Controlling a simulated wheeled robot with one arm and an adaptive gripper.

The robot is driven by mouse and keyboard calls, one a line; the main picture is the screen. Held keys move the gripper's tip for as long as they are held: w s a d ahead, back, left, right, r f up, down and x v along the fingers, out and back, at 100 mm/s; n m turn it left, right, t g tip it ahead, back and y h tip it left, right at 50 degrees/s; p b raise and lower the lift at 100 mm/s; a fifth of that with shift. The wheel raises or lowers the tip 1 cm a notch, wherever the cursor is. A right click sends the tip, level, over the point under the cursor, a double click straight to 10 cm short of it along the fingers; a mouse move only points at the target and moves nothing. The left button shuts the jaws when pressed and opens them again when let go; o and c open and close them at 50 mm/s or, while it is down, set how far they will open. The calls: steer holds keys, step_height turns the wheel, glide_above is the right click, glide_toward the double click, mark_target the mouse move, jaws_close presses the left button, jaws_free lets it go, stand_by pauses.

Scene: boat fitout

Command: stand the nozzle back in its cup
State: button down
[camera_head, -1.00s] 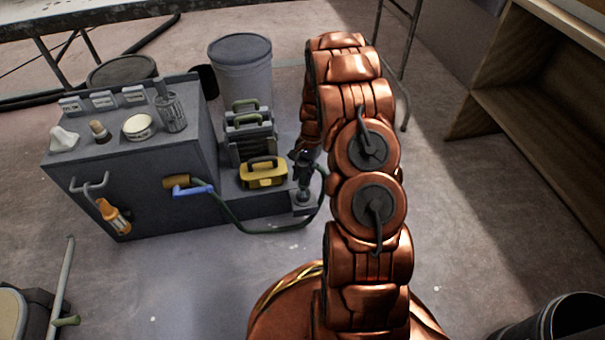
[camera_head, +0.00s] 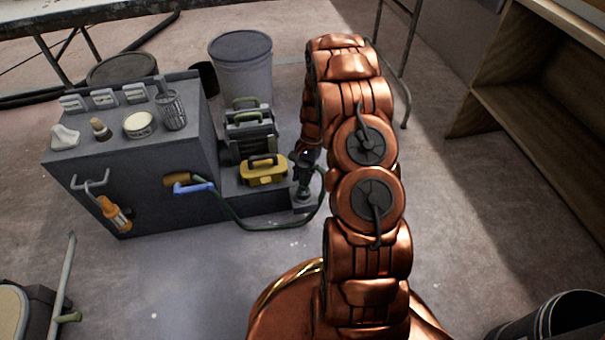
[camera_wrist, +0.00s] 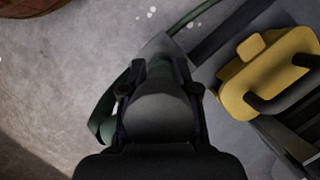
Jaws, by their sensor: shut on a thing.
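The nozzle (camera_wrist: 160,112) is a dark grey body with a green hose (camera_head: 262,229) that loops from it down toward the cabinet. My gripper (camera_head: 302,172) is shut on the nozzle; in the wrist view its dark fingers (camera_wrist: 162,90) close on both sides of it. The nozzle is over the grey cup (camera_head: 303,200) at the right end of the low step. The cup is mostly hidden in the wrist view, and I cannot tell how deep the nozzle sits in it.
A yellow toolbox (camera_head: 264,169) stands close left of my gripper, with grey cases (camera_head: 250,135) behind it. The grey cabinet (camera_head: 130,190) carries a blue-handled tool (camera_head: 193,188) and an orange lamp (camera_head: 115,213). A lidded bucket (camera_head: 243,70) stands behind. Floor in front is clear.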

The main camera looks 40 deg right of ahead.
mark_target(302, 185)
steer(key=shift+f, duration=1.25)
steer(key=shift+f, duration=0.55)
steer(key=c, duration=0.8)
jaws_free()
steer(key=v, duration=1.2)
